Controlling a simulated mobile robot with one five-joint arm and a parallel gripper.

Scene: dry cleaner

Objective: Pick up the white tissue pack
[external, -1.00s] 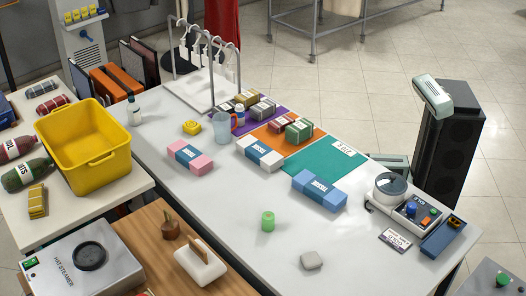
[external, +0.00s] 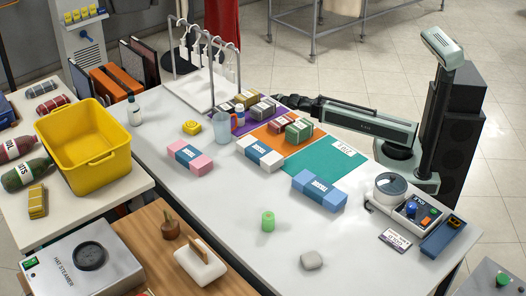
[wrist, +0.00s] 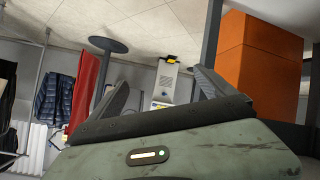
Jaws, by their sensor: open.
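The white tissue pack (external: 260,153), with a dark blue label band, lies on the white table between the pink tissue pack (external: 189,156) and the blue tissue pack (external: 319,190). My gripper (external: 281,99) is at the table's far side, above and beyond the white pack and apart from it, near the small stacked packs on the purple mat. In the wrist view my gripper (wrist: 165,88) shows two spread fingers with nothing between them. The white pack is not in the wrist view.
A metal hanger rack (external: 213,75) rises at the back left. The teal mat (external: 320,162) is mostly bare. A green cylinder (external: 268,220) stands nearer the front.

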